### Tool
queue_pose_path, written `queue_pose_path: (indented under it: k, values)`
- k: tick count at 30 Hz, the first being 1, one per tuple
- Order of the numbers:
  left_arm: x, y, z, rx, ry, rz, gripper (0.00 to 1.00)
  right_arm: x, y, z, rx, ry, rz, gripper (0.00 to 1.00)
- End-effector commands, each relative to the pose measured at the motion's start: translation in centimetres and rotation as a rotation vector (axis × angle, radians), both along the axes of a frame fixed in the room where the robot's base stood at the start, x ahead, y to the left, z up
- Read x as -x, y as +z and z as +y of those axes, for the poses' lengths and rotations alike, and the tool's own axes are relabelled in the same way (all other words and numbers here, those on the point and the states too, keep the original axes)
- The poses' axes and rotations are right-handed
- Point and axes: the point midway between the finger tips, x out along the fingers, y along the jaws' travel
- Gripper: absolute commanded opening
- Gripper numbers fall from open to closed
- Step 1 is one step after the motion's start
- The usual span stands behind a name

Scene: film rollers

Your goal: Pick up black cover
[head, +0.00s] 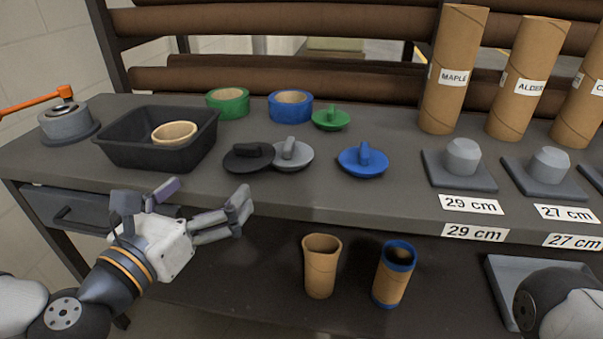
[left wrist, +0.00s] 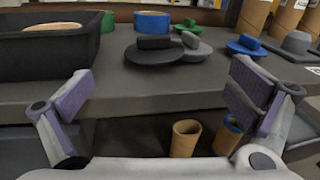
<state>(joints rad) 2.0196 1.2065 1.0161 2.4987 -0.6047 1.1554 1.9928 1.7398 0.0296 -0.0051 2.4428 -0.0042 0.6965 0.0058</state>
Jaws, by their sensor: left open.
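The black cover (head: 248,157) is a flat round disc with an upright grip block, lying on the dark tabletop right of the black bin. A grey cover (head: 292,154) lies close beside it on the right; I cannot tell whether they touch. My left gripper (head: 204,202) is open and empty, in front of the table edge, nearer to me than the black cover. In the left wrist view the black cover (left wrist: 154,52) is ahead, between the spread fingers (left wrist: 160,95) and beyond them. My right gripper is not in view; only a dark rounded part of mine shows at lower right.
A black bin (head: 113,150) holding a tape roll stands left of the covers. Blue (head: 363,161) and green (head: 331,119) covers lie to the right. Green (head: 228,103) and blue (head: 290,107) tape rolls stand behind. Two short tubes (head: 320,268) stand on the lower shelf.

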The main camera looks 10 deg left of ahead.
Motion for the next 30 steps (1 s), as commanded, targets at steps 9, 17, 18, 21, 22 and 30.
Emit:
queue_pose_path:
  k: [9,17,18,21,22,30]
  values:
    - [-5.1,1.1,-0.2,0.04,0.023,-0.026,1.0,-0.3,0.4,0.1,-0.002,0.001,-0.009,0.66]
    - [-9.0,0.6,-1.0,0.037,0.022,-0.024,1.0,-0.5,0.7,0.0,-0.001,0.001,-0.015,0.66]
    - [-9.8,0.4,-1.1,0.038,0.023,-0.023,1.0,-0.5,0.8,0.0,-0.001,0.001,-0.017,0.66]
    - [-11.4,0.3,-1.5,0.038,0.022,-0.022,1.0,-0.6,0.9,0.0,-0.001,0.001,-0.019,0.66]
    - [-11.7,0.3,-1.5,0.039,0.022,-0.022,1.0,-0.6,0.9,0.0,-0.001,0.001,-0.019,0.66]
    - [-12.1,0.2,-1.6,0.039,0.022,-0.02,0.98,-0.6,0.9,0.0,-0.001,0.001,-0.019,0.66]
